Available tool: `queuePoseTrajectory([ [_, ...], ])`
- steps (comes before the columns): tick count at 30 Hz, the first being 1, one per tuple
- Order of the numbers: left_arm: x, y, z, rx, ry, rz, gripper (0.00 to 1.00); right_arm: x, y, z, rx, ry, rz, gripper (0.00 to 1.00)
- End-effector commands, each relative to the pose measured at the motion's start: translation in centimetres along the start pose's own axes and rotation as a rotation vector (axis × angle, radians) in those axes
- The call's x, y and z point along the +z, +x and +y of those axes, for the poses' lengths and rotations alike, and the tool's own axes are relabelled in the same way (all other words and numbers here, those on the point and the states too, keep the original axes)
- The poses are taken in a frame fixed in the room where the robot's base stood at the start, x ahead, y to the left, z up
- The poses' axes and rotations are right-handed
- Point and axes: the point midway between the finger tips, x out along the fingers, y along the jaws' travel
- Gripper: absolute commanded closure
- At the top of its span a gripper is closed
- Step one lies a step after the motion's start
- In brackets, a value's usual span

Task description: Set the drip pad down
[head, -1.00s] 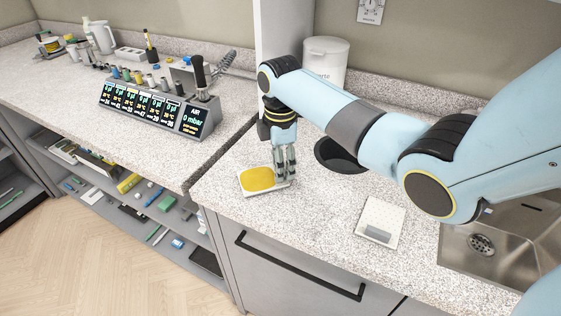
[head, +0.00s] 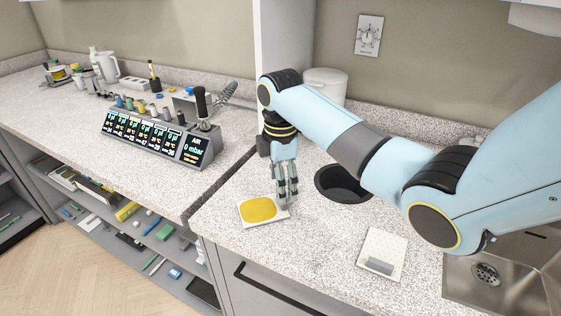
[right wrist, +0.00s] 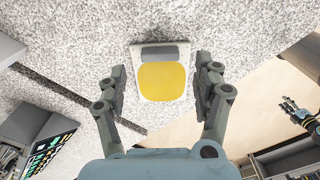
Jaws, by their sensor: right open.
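The drip pad, a yellow rounded pad (head: 258,209) on a pale plate, lies flat on the speckled counter near its front left corner. In the right wrist view the yellow pad (right wrist: 162,82) has a grey strip along its far edge. My right gripper (head: 288,203) is open at the pad's right end in the head view. In the right wrist view its fingers (right wrist: 161,88) stand apart on either side of the pad, with gaps showing. A dark gripper, apparently my left (right wrist: 300,114), shows at the right edge of that view; its jaw state is unclear.
A pale plate with a grey block (head: 382,253) lies to the right. A round dark opening (head: 343,184) in the counter is behind the right gripper, and a sink (head: 495,275) is at far right. A control panel (head: 155,140) stands on the left counter across a gap.

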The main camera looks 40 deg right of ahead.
Motion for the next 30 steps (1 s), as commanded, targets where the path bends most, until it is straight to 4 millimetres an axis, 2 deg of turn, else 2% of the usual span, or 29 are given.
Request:
queuePoseTrajectory([
  [1, 0.0, 0.2, 0.0, 0.000, 0.000, 0.001, 0.60, 0.0, -1.2, 0.1, 0.006, 0.000, 0.000, 0.32],
  [6, 0.0, 0.6, 0.1, 0.000, 0.000, 0.001, 0.60, 0.0, -5.0, 0.1, 0.005, 0.000, 0.001, 0.32],
  [12, 0.0, 0.9, 0.1, 0.000, 0.000, 0.002, 0.60, 0.0, -7.8, 0.1, 0.003, 0.000, 0.000, 0.32],
  [18, 0.0, 0.9, 0.1, 0.000, 0.000, 0.002, 0.60, 0.0, -8.5, 0.0, 0.000, 0.000, 0.000, 0.32],
  [30, 0.0, 0.9, 0.1, 0.000, 0.000, 0.002, 0.60, 0.0, -8.4, 0.0, 0.001, 0.001, 0.000, 0.32],
])
